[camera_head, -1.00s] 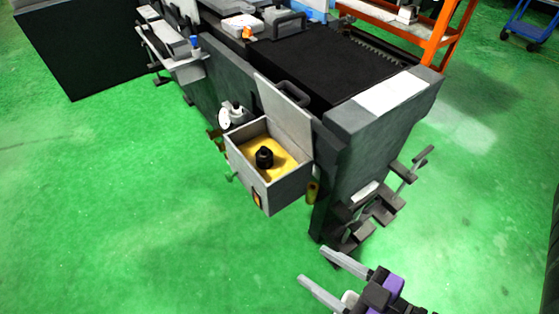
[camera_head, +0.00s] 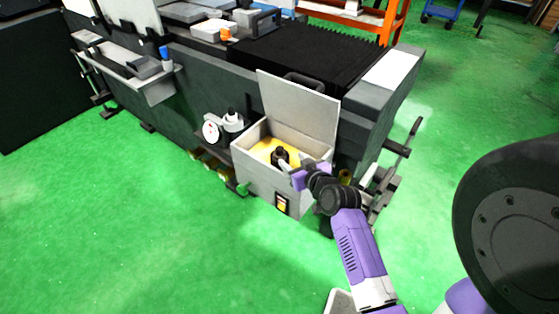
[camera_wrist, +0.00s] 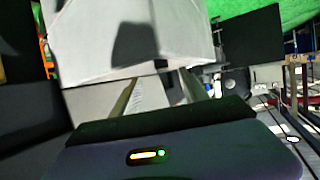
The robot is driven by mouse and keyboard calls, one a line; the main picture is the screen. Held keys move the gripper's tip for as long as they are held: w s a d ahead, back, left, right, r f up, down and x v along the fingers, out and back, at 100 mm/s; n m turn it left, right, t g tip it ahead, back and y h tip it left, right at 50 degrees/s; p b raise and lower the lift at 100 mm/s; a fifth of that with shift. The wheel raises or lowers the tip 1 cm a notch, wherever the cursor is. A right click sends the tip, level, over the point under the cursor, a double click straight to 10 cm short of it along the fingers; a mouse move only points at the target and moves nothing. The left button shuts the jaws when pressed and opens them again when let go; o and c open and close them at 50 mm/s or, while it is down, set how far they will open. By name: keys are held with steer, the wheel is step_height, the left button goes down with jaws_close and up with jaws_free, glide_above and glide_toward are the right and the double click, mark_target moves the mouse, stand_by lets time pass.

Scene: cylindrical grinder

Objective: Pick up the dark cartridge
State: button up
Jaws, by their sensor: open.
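The dark cartridge (camera_head: 281,154) stands upright on the yellow floor of an open grey box (camera_head: 262,184) on the machine's side. My gripper (camera_head: 289,167) reaches over the box's right side, with its fingers close to the cartridge and partly covering its lower part. In the wrist view my gripper (camera_wrist: 158,83) has two fingers spread apart. A small dark patch shows between them there, but I cannot tell if it is the cartridge. I cannot tell whether the fingers touch the cartridge.
The raised lid (camera_head: 298,106) stands at the back of the box; it fills the upper wrist view (camera_wrist: 95,40) with a dark shadow on it. A round dial gauge (camera_head: 211,131) sits left of the box. The green floor in front is clear.

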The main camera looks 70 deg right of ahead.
mark_target(282, 152)
steer(key=x, duration=0.8)
steer(key=shift+w, duration=0.1)
steer(key=shift+c, duration=0.2)
jaws_close()
